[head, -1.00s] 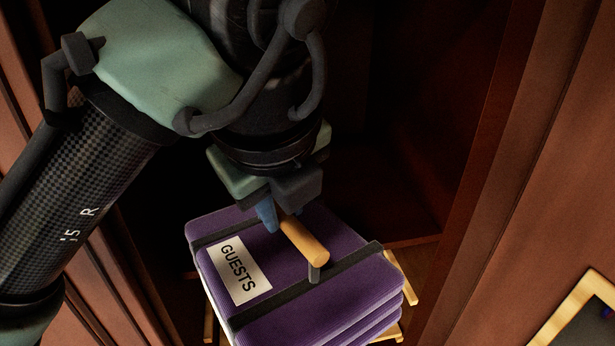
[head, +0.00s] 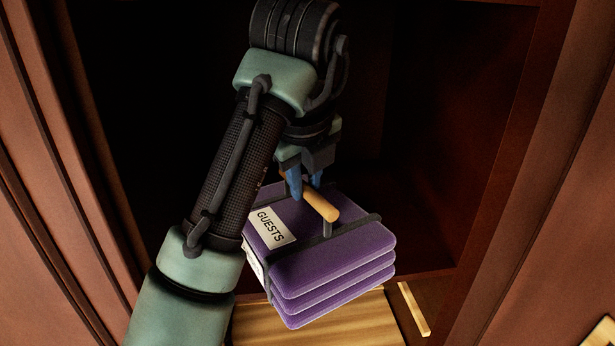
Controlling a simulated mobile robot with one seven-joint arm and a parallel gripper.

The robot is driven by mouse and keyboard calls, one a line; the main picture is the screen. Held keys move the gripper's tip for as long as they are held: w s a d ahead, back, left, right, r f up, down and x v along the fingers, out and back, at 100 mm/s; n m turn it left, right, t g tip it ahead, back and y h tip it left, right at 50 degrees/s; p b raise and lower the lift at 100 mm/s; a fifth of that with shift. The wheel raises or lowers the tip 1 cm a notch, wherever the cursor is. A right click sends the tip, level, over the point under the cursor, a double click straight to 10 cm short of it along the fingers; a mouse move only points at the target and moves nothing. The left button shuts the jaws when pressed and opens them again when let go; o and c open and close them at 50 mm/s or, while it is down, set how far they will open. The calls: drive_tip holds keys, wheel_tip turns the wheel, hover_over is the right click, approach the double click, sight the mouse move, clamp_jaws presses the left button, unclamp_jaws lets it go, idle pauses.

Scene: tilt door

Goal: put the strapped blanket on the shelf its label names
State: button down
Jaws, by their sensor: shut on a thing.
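The strapped blanket (head: 330,262) is a folded purple stack with dark straps and a wooden carrying handle (head: 323,203) on top. Its white label (head: 272,226) reads GUESTS. A second pale tag shows partly on its left side, too small to read. My gripper (head: 303,188) has blue fingertips shut on the handle, and the blanket hangs below it, slightly tilted. The blanket is in front of a dark wooden cabinet opening (head: 420,200). A shelf edge shows behind the blanket at right (head: 425,272); no shelf label is readable.
Reddish wood cabinet sides stand at left (head: 40,200) and right (head: 545,180). The opening's interior is very dark. A pale-framed item (head: 600,335) shows at lower right.

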sight(307, 203)
drive_tip(key=w, duration=0.1)
drive_tip(key=w+p, duration=0.1)
drive_tip(key=w, duration=0.1)
drive_tip(key=w+p, duration=0.1)
drive_tip(key=shift+w+r, duration=0.25)
drive_tip(key=shift+r, duration=0.05)
drive_tip(key=shift+w+f+p, duration=0.15)
drive_tip(key=shift+w+p, duration=0.25)
drive_tip(key=shift+w, duration=0.35)
drive_tip(key=shift+f+p, duration=1.15)
drive_tip(key=shift+f, duration=0.7)
drive_tip(key=c, duration=0.8)
unclamp_jaws()
drive_tip(key=shift+s+f, duration=0.1)
drive_tip(key=shift+o, duration=0.3)
